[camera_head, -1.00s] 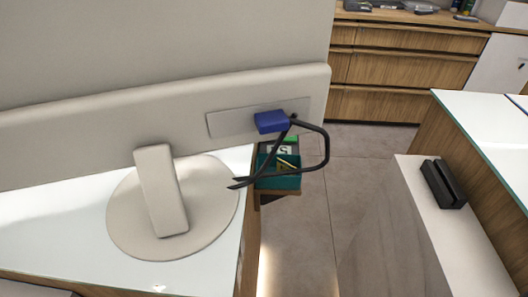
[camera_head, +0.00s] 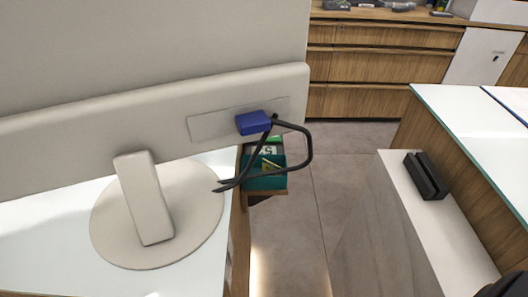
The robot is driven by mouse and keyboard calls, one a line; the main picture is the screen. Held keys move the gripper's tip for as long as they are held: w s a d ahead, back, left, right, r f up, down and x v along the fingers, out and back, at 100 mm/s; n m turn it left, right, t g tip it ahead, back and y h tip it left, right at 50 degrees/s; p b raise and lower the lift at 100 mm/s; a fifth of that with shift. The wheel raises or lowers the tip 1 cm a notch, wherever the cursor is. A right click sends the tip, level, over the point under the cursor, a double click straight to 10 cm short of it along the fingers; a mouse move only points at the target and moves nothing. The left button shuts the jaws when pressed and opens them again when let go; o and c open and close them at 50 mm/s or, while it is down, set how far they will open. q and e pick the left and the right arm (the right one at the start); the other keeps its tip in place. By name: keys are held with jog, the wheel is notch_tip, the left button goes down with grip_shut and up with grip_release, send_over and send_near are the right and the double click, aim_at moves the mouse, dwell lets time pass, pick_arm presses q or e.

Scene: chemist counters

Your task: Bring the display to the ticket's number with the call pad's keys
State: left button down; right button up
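A large pale monitor (camera_head: 150,105) fills the left of the view, seen from behind, so its screen face is hidden. A small teal tray (camera_head: 264,182) sits beyond the counter's edge, partly behind a black cable. In it shows a white card (camera_head: 268,150) with dark marks, too small to read, and a green edge. I cannot tell whether this is the ticket. I cannot make out the call pad, its keys or a number display. Neither gripper's fingers show. A dark shape (camera_head: 505,285) at the bottom right corner may be part of my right arm.
The monitor stands on a round foot (camera_head: 190,235) on a glass-topped counter. A blue plug (camera_head: 253,123) with a looped black cable (camera_head: 308,150) is on its back. A black device (camera_head: 426,176) stands on a white ledge (camera_head: 412,220) at right. Tiled floor (camera_head: 330,210) lies open between.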

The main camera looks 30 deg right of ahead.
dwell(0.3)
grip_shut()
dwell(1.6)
